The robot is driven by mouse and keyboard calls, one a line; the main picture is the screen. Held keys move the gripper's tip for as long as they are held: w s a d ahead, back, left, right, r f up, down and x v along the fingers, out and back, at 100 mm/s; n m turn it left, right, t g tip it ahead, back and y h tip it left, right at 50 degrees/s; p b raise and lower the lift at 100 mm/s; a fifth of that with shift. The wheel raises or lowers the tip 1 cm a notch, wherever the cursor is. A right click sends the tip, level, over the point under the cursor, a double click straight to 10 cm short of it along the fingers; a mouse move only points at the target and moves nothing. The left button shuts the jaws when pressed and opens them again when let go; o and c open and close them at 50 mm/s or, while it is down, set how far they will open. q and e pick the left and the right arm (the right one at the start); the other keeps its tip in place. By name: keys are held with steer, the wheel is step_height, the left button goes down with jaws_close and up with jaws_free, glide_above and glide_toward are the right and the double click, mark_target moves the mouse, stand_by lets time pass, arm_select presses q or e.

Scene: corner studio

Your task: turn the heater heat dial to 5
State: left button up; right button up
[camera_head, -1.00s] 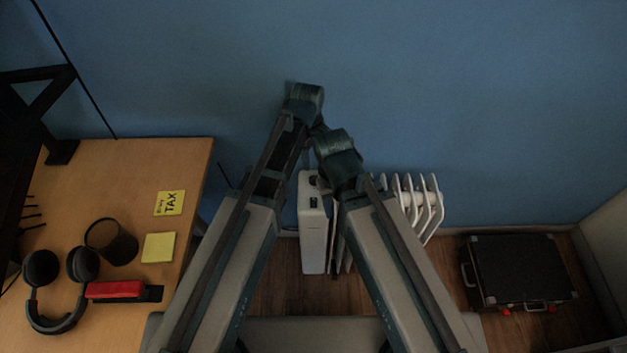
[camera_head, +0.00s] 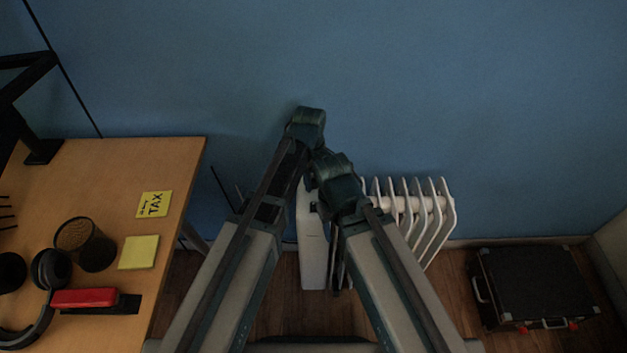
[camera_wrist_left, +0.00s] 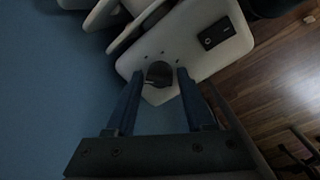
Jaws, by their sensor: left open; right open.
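The heater is a white radiator with a flat control panel (camera_head: 312,255) and several fins (camera_head: 440,215). It stands by the blue wall, partly behind my arms. In the left wrist view, the panel (camera_wrist_left: 215,62) carries a dark round heat dial (camera_wrist_left: 158,73) with a pale pointer mark and small dots around it. I cannot read any numbers. My left gripper (camera_wrist_left: 156,78) is open, its blue fingers on either side of the dial; contact cannot be made out. My left wrist (camera_head: 307,128) hides the dial in the head view. My right gripper (camera_head: 334,172) is open beside it, lower and to the right.
A black rocker switch (camera_wrist_left: 217,33) sits on the panel near the dial. A wooden desk (camera_head: 110,180) with headphones, a mesh cup and sticky notes stands at left. A black case (camera_head: 535,285) lies on the floor at right. The wall is close beyond my arms.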

arm_select(q)
jaws_close()
